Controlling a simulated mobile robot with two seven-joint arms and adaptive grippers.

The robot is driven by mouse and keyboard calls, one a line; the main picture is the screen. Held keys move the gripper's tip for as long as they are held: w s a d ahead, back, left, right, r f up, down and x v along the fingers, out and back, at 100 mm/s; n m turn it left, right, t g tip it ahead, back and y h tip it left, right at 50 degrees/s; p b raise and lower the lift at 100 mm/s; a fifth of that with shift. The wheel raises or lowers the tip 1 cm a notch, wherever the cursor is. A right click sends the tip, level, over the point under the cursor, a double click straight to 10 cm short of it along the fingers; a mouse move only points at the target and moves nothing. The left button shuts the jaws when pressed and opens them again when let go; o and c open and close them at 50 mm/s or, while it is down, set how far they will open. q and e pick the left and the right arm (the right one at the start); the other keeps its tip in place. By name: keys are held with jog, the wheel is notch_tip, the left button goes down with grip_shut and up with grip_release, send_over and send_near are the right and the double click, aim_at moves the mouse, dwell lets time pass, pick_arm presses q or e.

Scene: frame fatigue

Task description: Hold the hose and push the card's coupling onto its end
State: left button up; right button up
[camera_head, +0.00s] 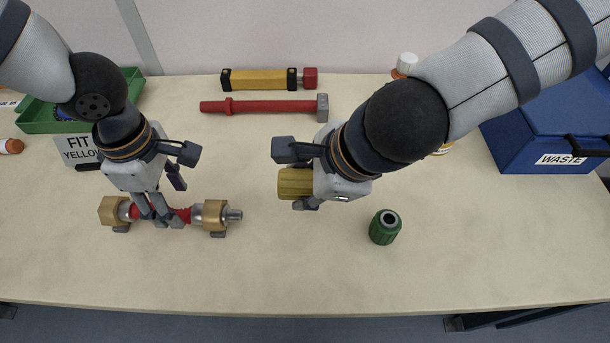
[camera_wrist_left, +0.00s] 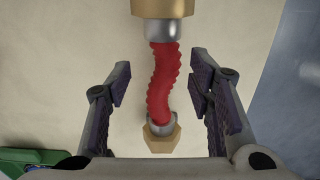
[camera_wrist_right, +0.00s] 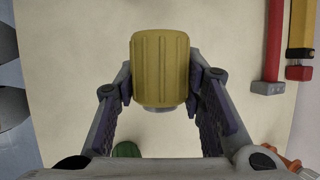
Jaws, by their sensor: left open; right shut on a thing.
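The card (camera_head: 78,150) reads "FIT YELLOW" and stands at the left. The red ribbed hose (camera_head: 183,214) lies across two brass-coloured holders, with a bare metal end (camera_head: 235,215) pointing right. My left gripper (camera_head: 162,217) is open, its fingers on either side of the hose; in the left wrist view the hose (camera_wrist_left: 162,85) runs between them with gaps on both sides. My right gripper (camera_head: 302,190) is shut on the yellow ribbed coupling (camera_head: 294,183), held to the right of the hose end. The coupling fills the fingers in the right wrist view (camera_wrist_right: 160,68).
A green coupling (camera_head: 381,232) stands at the right front. A red tool (camera_head: 260,106) and a yellow bar (camera_head: 258,80) lie at the back. A green tray (camera_head: 48,122) is back left, a blue waste box (camera_head: 530,125) at right. The table between hose and yellow coupling is clear.

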aim_at(177, 209)
pick_arm(q)
notch_tip(177, 209, down, 5)
jog(key=shift+s+b, duration=0.15)
jog(key=shift+b, duration=0.7)
pick_arm(e)
jog(key=shift+g, duration=0.6)
jog(key=f, duration=0.4)
jog(key=s+f, duration=0.1)
jog(key=f, duration=0.1)
pick_arm(q)
jog(key=shift+f, duration=0.2)
pick_arm(e)
jog(key=shift+s+f, duration=0.1)
jog(key=shift+f, duration=0.25)
pick_arm(q)
jog(key=shift+r, duration=0.1)
grip_shut()
grip_release()
pick_arm(e)
jog(key=shift+r, duration=0.1)
